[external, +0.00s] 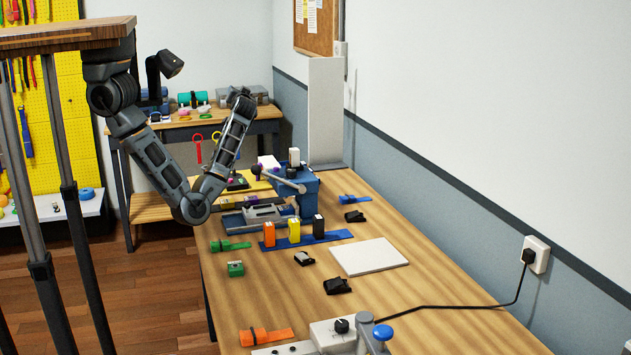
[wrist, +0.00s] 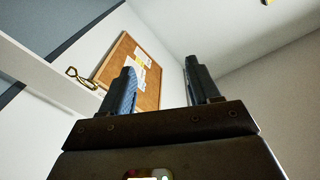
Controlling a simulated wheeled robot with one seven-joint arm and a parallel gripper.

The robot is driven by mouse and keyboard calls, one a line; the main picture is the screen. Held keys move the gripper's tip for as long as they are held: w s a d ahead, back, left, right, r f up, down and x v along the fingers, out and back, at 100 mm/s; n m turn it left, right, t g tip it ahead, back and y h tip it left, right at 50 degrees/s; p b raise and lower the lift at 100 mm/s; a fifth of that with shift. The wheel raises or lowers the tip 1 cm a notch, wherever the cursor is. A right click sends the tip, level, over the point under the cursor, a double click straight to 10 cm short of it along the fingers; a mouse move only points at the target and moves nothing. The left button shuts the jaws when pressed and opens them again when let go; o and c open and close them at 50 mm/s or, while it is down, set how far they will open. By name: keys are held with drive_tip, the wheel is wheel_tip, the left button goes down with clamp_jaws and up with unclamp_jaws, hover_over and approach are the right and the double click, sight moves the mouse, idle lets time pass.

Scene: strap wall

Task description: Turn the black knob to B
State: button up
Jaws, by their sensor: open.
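The black knob (external: 341,325) sits on a light grey box at the front of the workbench in the external view. A white pointer line shows on it, but its letters are too small to read. My gripper (wrist: 162,88) shows in the wrist view with its two fingers apart and nothing between them. It faces up towards the wall and ceiling. In the external view my arm is folded upward past the bench's far left edge, well away from the knob. The gripper itself is hard to make out there. The knob is not in the wrist view.
A blue round knob (external: 382,332) stands on a post right beside the black one. A black cable (external: 450,307) runs from there to a wall socket. Orange, yellow and black blocks, a white board (external: 368,257), straps and a blue vise (external: 297,187) occupy the bench.

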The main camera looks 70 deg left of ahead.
drive_tip(key=r+n+g+h, duration=0.1)
drive_tip(key=n+g, duration=0.1)
drive_tip(key=m+h+b, duration=0.2)
drive_tip(key=h+b, duration=0.1)
drive_tip(key=h, duration=1.4)
hover_over(291, 170)
wheel_tip(291, 170, down, 12)
drive_tip(key=shift+d+f, duration=0.1)
drive_tip(key=shift+f, duration=0.05)
drive_tip(key=shift+f+p, duration=0.3)
drive_tip(key=shift+f, duration=3.5)
drive_tip(key=c, duration=1)
